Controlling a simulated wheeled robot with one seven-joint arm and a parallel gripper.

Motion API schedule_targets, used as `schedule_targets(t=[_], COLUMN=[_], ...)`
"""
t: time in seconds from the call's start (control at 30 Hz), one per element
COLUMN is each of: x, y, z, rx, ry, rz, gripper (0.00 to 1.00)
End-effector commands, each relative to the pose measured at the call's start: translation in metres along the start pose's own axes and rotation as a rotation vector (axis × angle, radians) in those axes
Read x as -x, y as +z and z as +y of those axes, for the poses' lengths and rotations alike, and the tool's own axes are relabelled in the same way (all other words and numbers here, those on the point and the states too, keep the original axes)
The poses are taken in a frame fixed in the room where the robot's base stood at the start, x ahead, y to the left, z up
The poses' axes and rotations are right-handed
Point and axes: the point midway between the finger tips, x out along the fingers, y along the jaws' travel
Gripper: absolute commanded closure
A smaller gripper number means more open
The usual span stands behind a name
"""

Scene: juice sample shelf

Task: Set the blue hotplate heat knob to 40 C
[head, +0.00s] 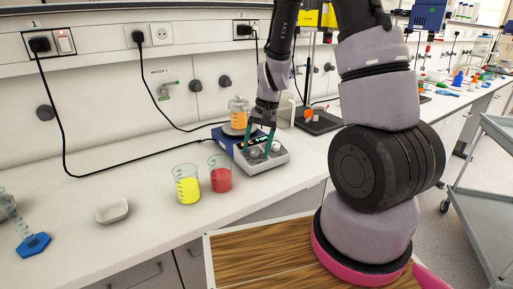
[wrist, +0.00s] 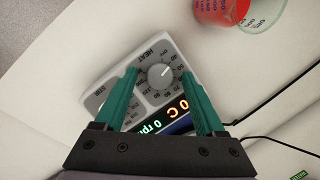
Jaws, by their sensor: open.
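The blue hotplate (head: 225,138) stands on the bench with its light grey control panel (head: 282,157) facing me. The heat knob (wrist: 160,78) is a pale round dial beside the word HEAT in the wrist view. Its white pointer mark points towards the upper right, near the 40 on the scale; the exact setting is hard to read. My gripper (head: 259,149) is over the panel, also in the wrist view (wrist: 160,75). Its green fingers are open, one on each side of the heat knob; contact cannot be told. The display (wrist: 170,117) shows "0 rpm" and a partly hidden "0 C".
A beaker of orange liquid (head: 238,113) stands on the hotplate. Beakers of red (head: 220,180) and yellow liquid (head: 187,190) stand left of the panel, near the bench front. A white dish (head: 112,211) is farther left. Black cables (head: 120,163) run behind.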

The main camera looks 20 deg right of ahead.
Motion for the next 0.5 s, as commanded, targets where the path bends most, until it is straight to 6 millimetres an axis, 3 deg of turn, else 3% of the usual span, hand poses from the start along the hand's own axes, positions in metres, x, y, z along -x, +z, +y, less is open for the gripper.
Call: schedule_targets(t=[0.17,0.5], x=[0.023,0.088], y=[-0.001,-0.001], z=[-0.001,-0.001], rx=[0.001,0.001], ry=[-0.003,-0.002], rz=[0.005,0.005], gripper=[0.28,0.28])
